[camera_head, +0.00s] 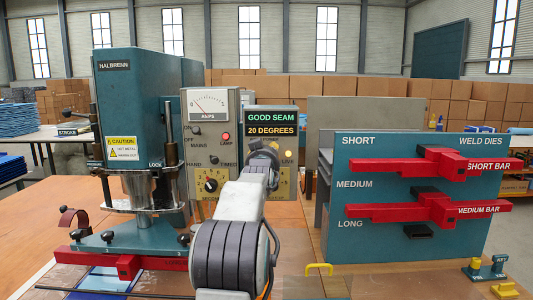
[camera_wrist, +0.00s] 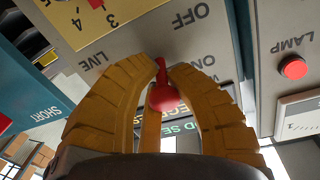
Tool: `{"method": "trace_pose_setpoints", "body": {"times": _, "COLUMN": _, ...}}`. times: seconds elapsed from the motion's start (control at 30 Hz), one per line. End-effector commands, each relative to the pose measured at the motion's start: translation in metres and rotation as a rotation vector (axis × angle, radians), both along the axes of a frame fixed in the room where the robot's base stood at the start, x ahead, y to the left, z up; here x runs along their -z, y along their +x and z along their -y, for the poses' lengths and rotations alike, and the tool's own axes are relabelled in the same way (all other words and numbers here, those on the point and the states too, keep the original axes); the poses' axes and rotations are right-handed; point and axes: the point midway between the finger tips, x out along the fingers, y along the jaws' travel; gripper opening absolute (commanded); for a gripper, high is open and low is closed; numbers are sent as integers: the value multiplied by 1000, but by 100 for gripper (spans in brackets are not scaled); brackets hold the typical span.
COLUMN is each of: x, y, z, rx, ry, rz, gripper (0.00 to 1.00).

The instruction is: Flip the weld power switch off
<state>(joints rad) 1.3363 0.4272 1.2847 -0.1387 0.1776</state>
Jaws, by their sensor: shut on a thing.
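The weld power switch shows in the wrist view as a red lever with a round red knob (camera_wrist: 166,98) on a grey panel face. My gripper (camera_wrist: 168,72) has its yellow-brown fingers closed around this lever. An upside-down OFF label and another short label, partly legible as ON, lie close to it. Which way the lever is set I cannot tell. In the head view my gripper (camera_head: 262,156) is in front of the control panel (camera_head: 246,185), below the display (camera_head: 270,122) reading GOOD SEAM, 20 DEGREES, and it hides the switch. The LIVE lamp (camera_head: 288,155) beside it looks yellow.
A red lamp (camera_head: 227,138) and the amps meter (camera_head: 211,105) are on the panel's left. The teal welding machine (camera_head: 140,85) stands left, with a red bar (camera_head: 90,262) at its base. A teal weld-dies rack (camera_head: 370,240) with red bars stands right.

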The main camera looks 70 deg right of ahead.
Motion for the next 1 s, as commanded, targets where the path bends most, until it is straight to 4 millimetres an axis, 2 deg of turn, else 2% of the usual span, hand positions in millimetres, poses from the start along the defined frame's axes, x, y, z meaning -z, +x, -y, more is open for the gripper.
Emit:
{"method": "trace_pose_setpoints", "body": {"times": 0.27, "x": 4, "y": 3, "z": -1, "rx": -4, "ry": -30, "rz": 10, "gripper": 0}}
{"method": "trace_pose_setpoints", "body": {"times": 1.0, "x": 11, "y": 2, "z": -4, "rx": -8, "ry": -306, "rz": 101, "gripper": 0}}
